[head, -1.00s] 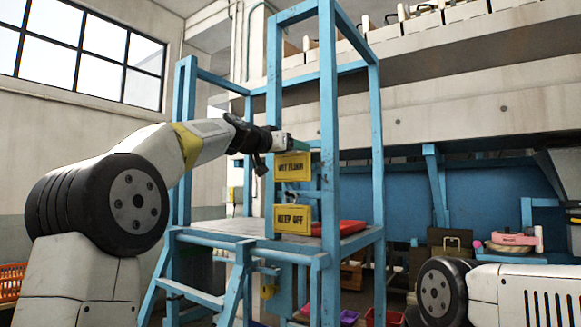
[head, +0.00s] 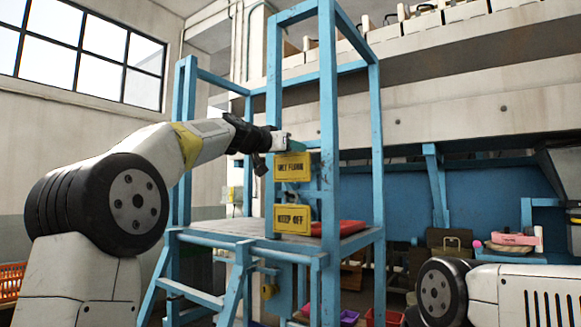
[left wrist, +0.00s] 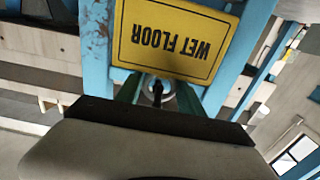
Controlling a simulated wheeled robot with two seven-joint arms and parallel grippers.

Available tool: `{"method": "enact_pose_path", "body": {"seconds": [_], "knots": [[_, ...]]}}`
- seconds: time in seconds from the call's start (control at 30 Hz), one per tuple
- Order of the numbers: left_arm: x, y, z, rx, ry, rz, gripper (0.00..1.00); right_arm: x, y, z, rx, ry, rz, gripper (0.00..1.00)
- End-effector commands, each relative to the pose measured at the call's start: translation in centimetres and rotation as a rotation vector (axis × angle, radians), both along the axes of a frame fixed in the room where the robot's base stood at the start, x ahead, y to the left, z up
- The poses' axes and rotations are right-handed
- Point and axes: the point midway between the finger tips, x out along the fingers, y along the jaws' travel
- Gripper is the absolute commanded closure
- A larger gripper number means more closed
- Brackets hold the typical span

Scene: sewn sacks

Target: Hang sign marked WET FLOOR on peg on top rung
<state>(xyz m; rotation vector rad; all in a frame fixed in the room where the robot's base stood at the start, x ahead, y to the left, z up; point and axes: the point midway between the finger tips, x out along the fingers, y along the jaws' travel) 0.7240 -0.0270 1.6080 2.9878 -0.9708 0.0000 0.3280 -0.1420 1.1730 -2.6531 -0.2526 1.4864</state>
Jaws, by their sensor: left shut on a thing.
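The yellow WET FLOOR sign (head: 292,166) is upright against the front of the blue frame, just below my left gripper (head: 290,143). In the left wrist view the sign (left wrist: 177,40) appears upside down, beyond the fingertips (left wrist: 158,92). My left gripper is shut on the sign at its top edge; a small round dark-centred part shows between the fingers. The peg cannot be made out clearly behind the gripper and sign. A rung (head: 312,195) of the blue frame shows behind and below. My right gripper is out of view.
A yellow KEEP OFF sign (head: 292,219) hangs below the WET FLOOR sign. A red tray (head: 340,228) lies on the platform. Blue posts (head: 328,110) stand close beside my left gripper. Steps (head: 190,292) lead down at the front left.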

Motion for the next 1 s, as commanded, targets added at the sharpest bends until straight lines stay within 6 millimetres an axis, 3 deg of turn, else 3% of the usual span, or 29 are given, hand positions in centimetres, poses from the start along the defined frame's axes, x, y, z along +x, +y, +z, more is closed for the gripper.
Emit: {"method": "enact_pose_path", "body": {"seconds": [1.0], "knots": [[0.0, 0.0, 1.4, 0.000, 0.000, 0.000, 0.90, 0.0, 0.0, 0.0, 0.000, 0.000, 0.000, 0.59]]}}
